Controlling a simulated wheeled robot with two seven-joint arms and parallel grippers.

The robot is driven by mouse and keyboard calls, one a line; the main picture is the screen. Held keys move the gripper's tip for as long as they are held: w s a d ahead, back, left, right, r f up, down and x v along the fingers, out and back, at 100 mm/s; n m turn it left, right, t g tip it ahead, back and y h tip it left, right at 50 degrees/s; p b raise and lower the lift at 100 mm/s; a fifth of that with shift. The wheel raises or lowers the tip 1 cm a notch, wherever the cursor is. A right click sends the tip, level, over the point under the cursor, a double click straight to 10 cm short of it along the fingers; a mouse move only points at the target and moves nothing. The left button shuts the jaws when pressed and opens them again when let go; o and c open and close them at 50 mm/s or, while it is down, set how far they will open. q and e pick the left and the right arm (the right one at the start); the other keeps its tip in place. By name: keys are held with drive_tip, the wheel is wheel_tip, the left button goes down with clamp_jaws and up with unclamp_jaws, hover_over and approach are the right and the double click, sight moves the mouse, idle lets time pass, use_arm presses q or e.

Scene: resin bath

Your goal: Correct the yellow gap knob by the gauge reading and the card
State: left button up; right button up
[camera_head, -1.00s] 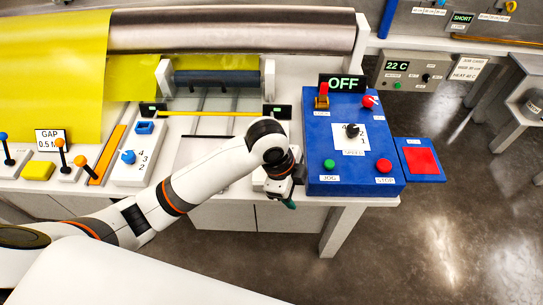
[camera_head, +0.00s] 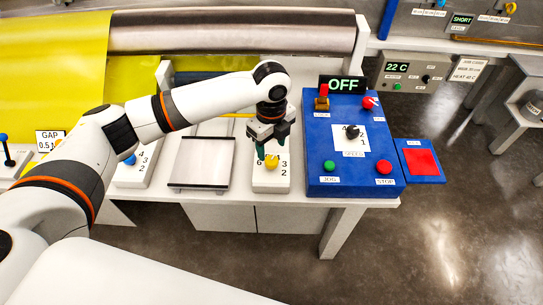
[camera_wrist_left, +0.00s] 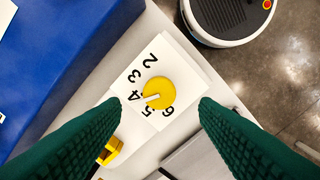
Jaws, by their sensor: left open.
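The yellow knob (camera_head: 271,162) sits on a white numbered plate (camera_head: 283,187) at the table's front edge, left of the blue control box. In the left wrist view the knob (camera_wrist_left: 160,92) is round, with a white pointer mark aimed roughly between 4 and 5. My left gripper (camera_head: 271,150) is open above the knob, its green fingers either side of it and apparently not touching it. The gauge sign (camera_head: 47,141) reads GAP 0.5, its end hidden by my arm. A card (camera_head: 467,69) hangs at the far right; its small text is mostly unreadable. My right gripper is not in view.
The blue control box (camera_head: 318,180) with buttons and an OFF display (camera_head: 342,84) stands right of the knob. A framed grey panel (camera_head: 200,162) and a blue knob (camera_head: 130,159) lie left. A red-topped pad (camera_head: 422,161) is at the right.

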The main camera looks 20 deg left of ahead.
sight(271, 160)
use_arm(q)
drive_tip(key=shift+f, duration=2.75)
drive_tip(key=c, duration=1)
drive_tip(key=shift+o, duration=0.2)
drive_tip(key=shift+r+n+p, duration=0.2)
drive_tip(key=shift+n+p, duration=0.1)
drive_tip(key=shift+p, duration=0.35)
drive_tip(key=n+p, duration=0.9)
drive_tip(key=p, duration=0.2)
drive_tip(key=shift+d+r+p, duration=0.1)
drive_tip(key=shift+p, duration=0.25)
drive_tip(key=n+p, duration=0.3)
drive_tip(key=n, duration=0.1)
drive_tip(key=shift+n+p, duration=0.3)
drive_tip(key=shift+p, duration=0.05)
drive_tip(key=shift+f+n+p, duration=0.2)
drive_tip(key=shift+n+p, duration=0.95)
drive_tip(key=shift+n, duration=0.75)
drive_tip(key=shift+w, duration=0.1)
